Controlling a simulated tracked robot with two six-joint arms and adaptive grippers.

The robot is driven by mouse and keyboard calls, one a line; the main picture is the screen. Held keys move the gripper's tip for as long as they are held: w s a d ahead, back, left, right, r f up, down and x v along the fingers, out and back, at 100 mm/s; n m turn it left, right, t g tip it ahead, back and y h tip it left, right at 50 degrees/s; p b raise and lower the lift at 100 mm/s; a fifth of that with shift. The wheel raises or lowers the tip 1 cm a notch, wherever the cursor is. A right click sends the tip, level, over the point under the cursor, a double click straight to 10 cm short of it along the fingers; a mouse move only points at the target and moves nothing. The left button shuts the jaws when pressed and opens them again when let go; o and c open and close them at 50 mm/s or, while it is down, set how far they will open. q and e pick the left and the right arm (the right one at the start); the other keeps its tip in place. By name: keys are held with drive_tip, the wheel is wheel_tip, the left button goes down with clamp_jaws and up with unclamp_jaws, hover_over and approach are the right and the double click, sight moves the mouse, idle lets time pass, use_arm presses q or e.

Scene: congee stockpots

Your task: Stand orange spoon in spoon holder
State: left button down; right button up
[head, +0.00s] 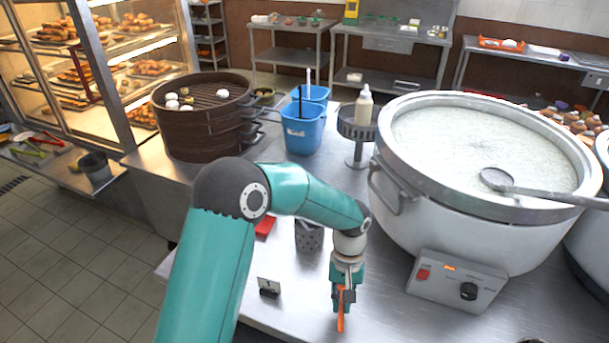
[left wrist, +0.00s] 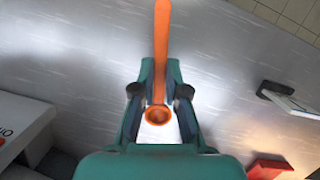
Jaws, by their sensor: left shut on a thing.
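My left gripper (head: 343,298) is shut on the orange spoon (head: 341,323) above the front part of the steel counter. In the left wrist view the spoon (left wrist: 162,40) runs between the two fingers, with its round bowl-like end toward the palm and its long part reaching out past the fingertips. The inside of the holder is hard to see. My right gripper is not in view.
A large congee pot (head: 400,205) with a ladle (head: 540,190) stands right of the gripper. A small card stand (head: 268,286) and a red object (head: 265,226) are to the left. Blue buckets (head: 303,130) and a steamer (head: 200,130) stand behind.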

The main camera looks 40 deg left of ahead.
use_arm(q)
drive_tip(key=w+a+r+n+t+h+p, duration=0.1)
drive_tip(key=w+r+n+t+h, duration=0.2)
drive_tip(key=r+n+h, duration=0.3)
drive_tip(key=w+a+r+n+t+h, duration=0.25)
drive_tip(key=r+n+h, duration=0.2)
drive_tip(key=n, duration=0.45)
drive_tip(key=w+a+r+n+t, duration=0.2)
drive_tip(key=a+n+t, duration=0.1)
drive_tip(key=a+t, duration=0.1)
drive_tip(key=w+a+r+n+t+y, duration=0.1)
drive_tip(key=w+a+r+n+t, duration=0.1)
drive_tip(key=a, duration=0.4)
drive_tip(key=w+a+r+n+t+y+b, duration=0.1)
drive_tip(key=w+a+n+t, duration=0.1)
drive_tip(key=a+n+t, duration=0.2)
drive_tip(key=shift+a+r+t, duration=0.4)
drive_tip(key=shift+t, duration=1.05)
drive_tip(key=shift+s+y, duration=0.1)
drive_tip(key=shift+y, duration=0.15)
drive_tip(key=shift+f, duration=0.1)
wheel_tip(320, 180, down, 9)
drive_tip(key=b, duration=0.7)
drive_tip(key=shift+b, duration=0.4)
